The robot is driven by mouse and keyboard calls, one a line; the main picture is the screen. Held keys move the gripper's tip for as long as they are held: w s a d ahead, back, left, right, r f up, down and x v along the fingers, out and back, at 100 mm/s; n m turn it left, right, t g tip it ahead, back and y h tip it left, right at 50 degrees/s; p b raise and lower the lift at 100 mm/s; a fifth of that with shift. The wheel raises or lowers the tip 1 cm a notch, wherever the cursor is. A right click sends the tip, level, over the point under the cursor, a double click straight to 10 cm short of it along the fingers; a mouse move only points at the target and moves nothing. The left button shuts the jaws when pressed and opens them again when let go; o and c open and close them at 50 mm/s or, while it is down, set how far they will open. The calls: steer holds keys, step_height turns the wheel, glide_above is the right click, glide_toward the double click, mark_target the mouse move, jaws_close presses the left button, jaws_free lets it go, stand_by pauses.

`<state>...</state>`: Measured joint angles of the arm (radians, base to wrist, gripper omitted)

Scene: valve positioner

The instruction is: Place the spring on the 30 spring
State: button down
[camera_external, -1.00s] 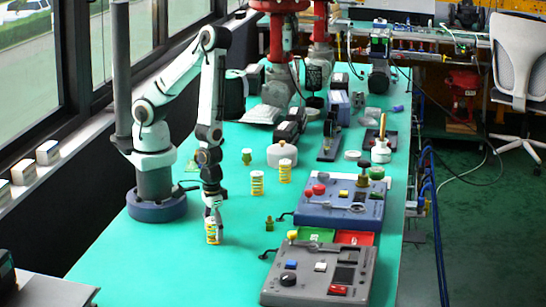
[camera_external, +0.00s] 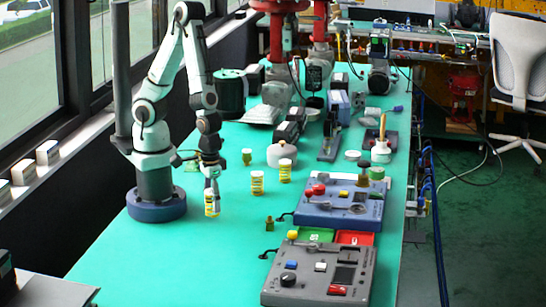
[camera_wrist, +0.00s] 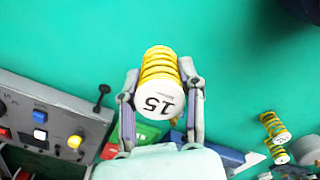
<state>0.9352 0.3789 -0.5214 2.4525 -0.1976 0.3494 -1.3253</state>
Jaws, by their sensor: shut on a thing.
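My gripper (camera_external: 212,190) is shut on a yellow spring (camera_external: 212,208) with a white end and holds it upright over the green table. In the wrist view the spring (camera_wrist: 158,68) sits between the two fingers (camera_wrist: 161,80), and its white end cap reads 15. Two other yellow springs with white ends stand to the right, a nearer one (camera_external: 257,184) and a farther one (camera_external: 285,172). They also show at the right of the wrist view, one (camera_wrist: 272,124) next to the other (camera_wrist: 279,152). Their numbers are too small to read, so I cannot tell which is 30.
A blue control box (camera_external: 335,212) and a grey control box (camera_external: 300,272) stand to the right. A small brass fitting (camera_external: 269,223) stands near them. A white round container (camera_external: 281,155) stands behind the springs. The table's left front is clear.

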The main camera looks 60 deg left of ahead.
step_height(320, 180, up, 2)
steer(key=shift+r, duration=0.2)
steer(key=shift+s+a+r+n, duration=0.1)
steer(key=shift+a+n, duration=0.05)
steer(key=shift+n, duration=0.25)
steer(key=shift+w+r+n, duration=0.2)
steer(key=shift+w+n, duration=0.05)
steer(key=shift+n, duration=0.25)
steer(key=w+r+n, duration=0.1)
steer(key=w+n, duration=0.3)
steer(key=w, duration=0.3)
step_height(320, 180, up, 2)
steer(key=n, duration=1.1)
glide_above(257, 173)
step_height(257, 173, down, 7)
steer(key=shift+r, duration=0.1)
